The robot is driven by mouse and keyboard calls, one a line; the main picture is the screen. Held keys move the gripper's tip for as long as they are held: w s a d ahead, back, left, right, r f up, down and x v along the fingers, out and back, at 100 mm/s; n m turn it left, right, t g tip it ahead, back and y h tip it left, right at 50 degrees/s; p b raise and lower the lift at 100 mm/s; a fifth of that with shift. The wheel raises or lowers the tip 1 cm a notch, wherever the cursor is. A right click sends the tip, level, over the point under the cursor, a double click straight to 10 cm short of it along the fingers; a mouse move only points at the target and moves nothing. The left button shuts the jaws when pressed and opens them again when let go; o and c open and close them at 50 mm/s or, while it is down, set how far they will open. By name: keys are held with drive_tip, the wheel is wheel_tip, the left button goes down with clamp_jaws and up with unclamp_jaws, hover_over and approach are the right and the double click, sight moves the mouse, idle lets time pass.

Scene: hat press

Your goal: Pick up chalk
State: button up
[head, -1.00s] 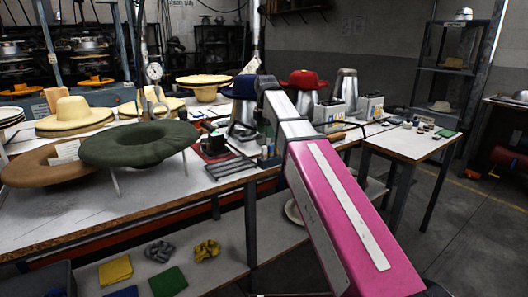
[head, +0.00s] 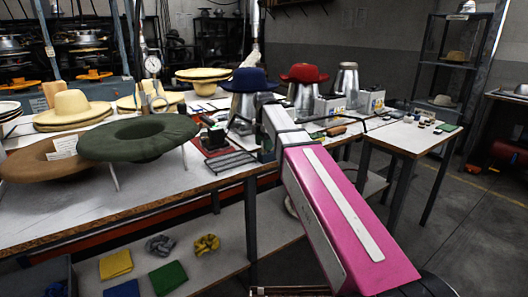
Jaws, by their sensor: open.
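I cannot single out the chalk. Several small pale and dark pieces (head: 424,121) lie on the small side table (head: 398,140) at the right, too small to tell apart. My pink and white arm (head: 345,215) rises from the lower right toward the middle of the head view.
The long workbench (head: 60,215) carries a green hat (head: 140,138), straw hats (head: 75,108), a black wire rack (head: 230,162) and blue (head: 248,80) and red (head: 303,73) hats on metal forms. Folded cloths (head: 116,263) lie on its lower shelf. Floor (head: 470,220) at right is clear.

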wheel_tip(320, 180, down, 2)
drive_tip(key=shift+f, duration=0.1)
drive_tip(key=shift+c, duration=0.3)
clamp_jaws()
drive_tip(key=shift+r, duration=0.85)
wheel_tip(320, 180, up, 2)
drive_tip(key=shift+r, duration=0.1)
drive_tip(key=s+a+r, duration=0.6)
drive_tip(key=a+r, duration=0.1)
drive_tip(key=a, duration=0.2)
drive_tip(key=shift+s+a+r, duration=0.15)
drive_tip(key=shift+s+a, duration=0.1)
drive_tip(key=shift+s, duration=0.1)
